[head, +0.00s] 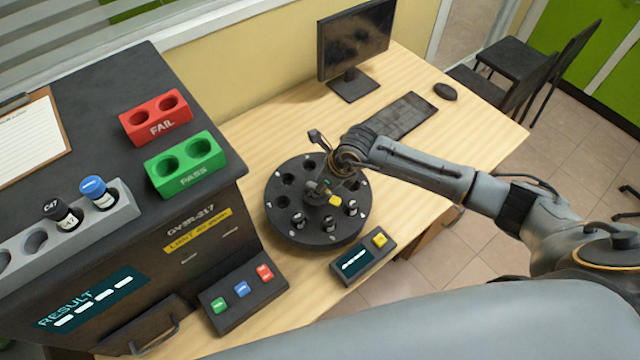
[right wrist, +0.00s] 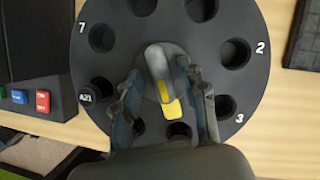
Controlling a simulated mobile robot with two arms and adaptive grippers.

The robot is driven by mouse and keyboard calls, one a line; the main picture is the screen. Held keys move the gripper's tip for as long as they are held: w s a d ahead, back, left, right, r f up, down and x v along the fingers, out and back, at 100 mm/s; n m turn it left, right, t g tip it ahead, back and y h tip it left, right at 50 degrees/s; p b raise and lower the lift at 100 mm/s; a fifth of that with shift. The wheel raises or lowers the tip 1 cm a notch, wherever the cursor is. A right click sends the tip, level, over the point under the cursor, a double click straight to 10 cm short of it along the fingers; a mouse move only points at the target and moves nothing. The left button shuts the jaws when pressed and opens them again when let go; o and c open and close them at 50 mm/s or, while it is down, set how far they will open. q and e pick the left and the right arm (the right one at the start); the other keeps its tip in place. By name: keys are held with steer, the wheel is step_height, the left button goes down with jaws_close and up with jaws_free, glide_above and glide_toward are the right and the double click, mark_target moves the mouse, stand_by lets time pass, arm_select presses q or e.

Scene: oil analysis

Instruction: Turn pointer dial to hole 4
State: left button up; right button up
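The black round dial plate (head: 285,228) with a ring of holes sits on the wooden desk. At its centre is the grey pointer (right wrist: 156,62) with a yellow tip (right wrist: 171,108); the tip also shows in the head view (head: 335,201). In the right wrist view the tip points down and slightly right, toward a partly hidden hole (right wrist: 179,130) beside the one marked 3 (right wrist: 221,106); that hole's number is hidden. My right gripper (right wrist: 160,72) is open, its fingers on both sides of the pointer with small gaps. My left gripper is not in view.
A small display box (head: 364,258) with a yellow button stands in front of the dial. The dark analyser (head: 120,245) is left, with red (head: 155,118) and green (head: 186,165) racks on top. Keyboard (head: 392,127) and monitor (head: 356,42) stand behind.

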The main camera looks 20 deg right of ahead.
steer(key=v, duration=1.2)
stand_by(0.5)
